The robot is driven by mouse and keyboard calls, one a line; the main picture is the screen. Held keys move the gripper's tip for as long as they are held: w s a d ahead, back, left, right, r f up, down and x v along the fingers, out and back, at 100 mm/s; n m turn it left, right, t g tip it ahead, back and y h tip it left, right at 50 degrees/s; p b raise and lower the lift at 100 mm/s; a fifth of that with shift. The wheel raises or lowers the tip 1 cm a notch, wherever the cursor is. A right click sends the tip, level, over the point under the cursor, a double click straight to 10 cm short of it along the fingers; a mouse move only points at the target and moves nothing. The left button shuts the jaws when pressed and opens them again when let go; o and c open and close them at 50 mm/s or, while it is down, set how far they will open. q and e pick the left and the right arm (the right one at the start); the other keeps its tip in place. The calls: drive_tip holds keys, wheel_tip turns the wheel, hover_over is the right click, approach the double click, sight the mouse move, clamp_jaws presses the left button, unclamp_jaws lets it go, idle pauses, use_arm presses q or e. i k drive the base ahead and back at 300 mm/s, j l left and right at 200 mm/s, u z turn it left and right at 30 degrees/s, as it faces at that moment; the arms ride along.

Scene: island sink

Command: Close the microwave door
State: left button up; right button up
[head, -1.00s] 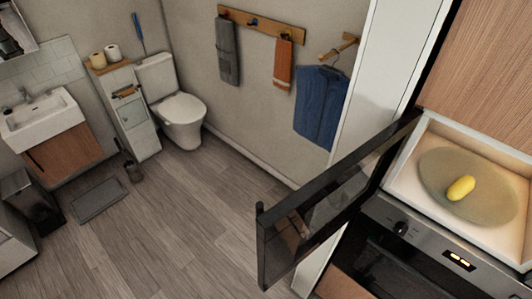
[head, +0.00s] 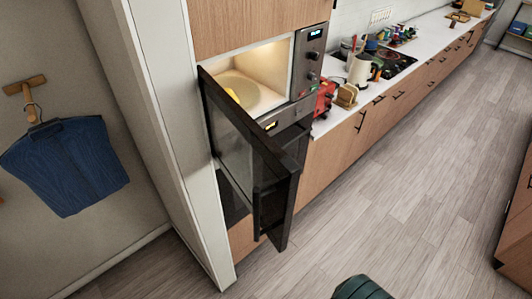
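The microwave (head: 311,68) is built into a tall wooden cabinet, with its control panel on the right. Its dark glass door (head: 245,150) stands wide open, hinged on the left and swung out toward me. Inside the lit cavity is a round plate (head: 238,86) with a yellow item (head: 232,95) partly hidden by the door's top edge. A dark green rounded part (head: 361,288) shows at the bottom edge; it may be part of my own arm. Neither gripper's fingers can be made out.
An oven sits below the microwave, largely hidden by the door. A white counter (head: 345,103) runs right, holding a red appliance (head: 324,97), a kettle (head: 359,70) and a hob (head: 392,62). The wooden floor (head: 400,190) before it is clear. A blue garment (head: 66,165) hangs at left.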

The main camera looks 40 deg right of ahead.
sight(266, 178)
drive_tip(key=z, duration=0.75)
